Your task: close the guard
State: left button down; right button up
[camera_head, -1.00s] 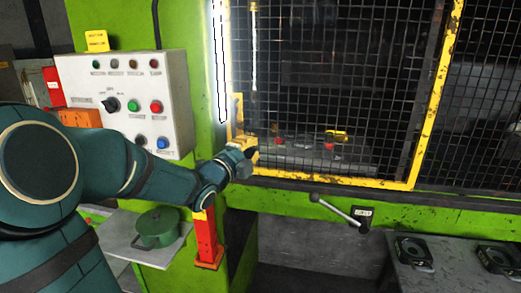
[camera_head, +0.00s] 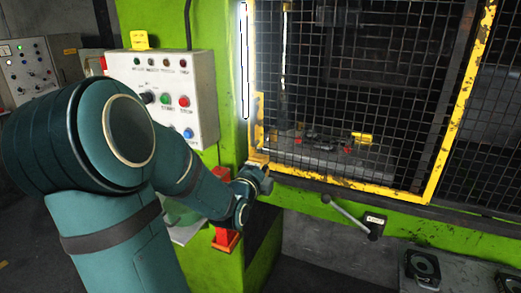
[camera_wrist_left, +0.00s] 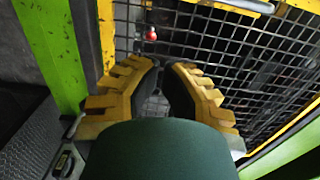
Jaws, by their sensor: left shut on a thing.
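The guard (camera_head: 350,187) is a dark wire-mesh panel in a yellow, worn frame on the front of the green press. It stands across the press opening in the head view. Its mesh also fills much of the left wrist view (camera_wrist_left: 245,65). My left gripper (camera_head: 260,170) is at the guard's lower left corner, shut on a part of its yellow edge as far as I can see. In the left wrist view the fingers (camera_wrist_left: 160,78) have black pads and yellow ribs; the held part is mostly hidden between them. My right gripper is not in view.
A white control box (camera_head: 165,95) with buttons is left of the guard. A lever (camera_head: 350,217) sticks out below the guard. A red post (camera_head: 226,238) stands under my left wrist. Dark blocks (camera_head: 422,265) lie on a grey table at lower right.

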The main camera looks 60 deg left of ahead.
aim_at(258, 150)
pick_arm(q)
jog(key=w+a, duration=0.1)
jog(key=a, duration=0.1)
jog(key=w+a+p, duration=0.1)
jog(key=w+a, duration=0.1)
jog(key=a, duration=0.1)
jog(key=w+a, duration=0.1)
jog(key=a, duration=0.1)
jog(key=shift+w+a, duration=0.2)
jog(key=shift+a, duration=0.05)
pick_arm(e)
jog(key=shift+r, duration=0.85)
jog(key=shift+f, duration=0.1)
pick_arm(q)
jog(key=s+a, duration=0.1)
jog(key=a+b, duration=0.1)
jog(key=a, duration=0.1)
jog(key=s+a+b, duration=0.1)
jog(key=shift+s+a, duration=0.15)
jog(key=shift+s, duration=0.2)
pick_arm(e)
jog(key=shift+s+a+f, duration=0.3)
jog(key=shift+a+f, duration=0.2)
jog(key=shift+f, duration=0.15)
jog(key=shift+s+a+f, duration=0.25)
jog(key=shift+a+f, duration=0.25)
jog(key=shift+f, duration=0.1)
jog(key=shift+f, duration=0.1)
